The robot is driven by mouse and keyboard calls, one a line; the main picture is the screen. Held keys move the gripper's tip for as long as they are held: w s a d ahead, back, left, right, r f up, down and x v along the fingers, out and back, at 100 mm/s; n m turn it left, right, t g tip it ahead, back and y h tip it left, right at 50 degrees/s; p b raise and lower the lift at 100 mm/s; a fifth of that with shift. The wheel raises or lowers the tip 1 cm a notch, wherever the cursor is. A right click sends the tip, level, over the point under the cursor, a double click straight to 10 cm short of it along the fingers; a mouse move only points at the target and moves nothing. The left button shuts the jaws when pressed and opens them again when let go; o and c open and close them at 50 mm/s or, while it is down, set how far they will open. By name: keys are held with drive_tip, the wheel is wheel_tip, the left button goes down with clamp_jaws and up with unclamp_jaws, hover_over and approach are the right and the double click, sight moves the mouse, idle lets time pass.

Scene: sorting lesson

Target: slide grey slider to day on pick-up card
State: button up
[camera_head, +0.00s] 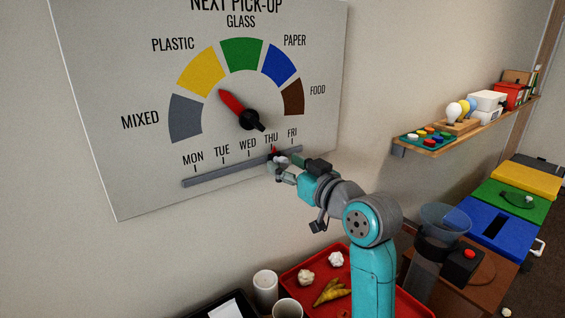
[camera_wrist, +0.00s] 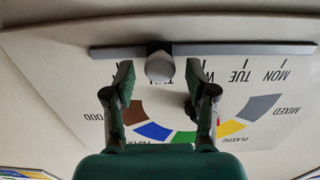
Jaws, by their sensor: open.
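The pick-up card (camera_head: 150,80) is a large pale board on the wall with a coloured dial and a day scale from MON to FRI. A grey rail (camera_head: 225,176) runs under the day names. The grey slider (camera_wrist: 160,67) sits on the rail (camera_wrist: 245,49) at about THU; in the head view a small red mark shows there. My gripper (camera_head: 279,164) is at the rail near THU. In the wrist view my gripper (camera_wrist: 159,72) is open, one finger on each side of the slider, with visible gaps. My fingers partly hide the slider in the head view.
The dial's red needle (camera_head: 232,103) points at the yellow PLASTIC part. A shelf (camera_head: 440,145) with bulbs, boxes and coloured caps is on the right wall. Below stand a red tray (camera_head: 297,277) with waste, cups (camera_head: 265,290), and blue, green and yellow bins (camera_head: 492,228).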

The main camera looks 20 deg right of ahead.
drive_tip(key=shift+x, duration=1)
clamp_jaws()
drive_tip(key=shift+a, duration=0.1)
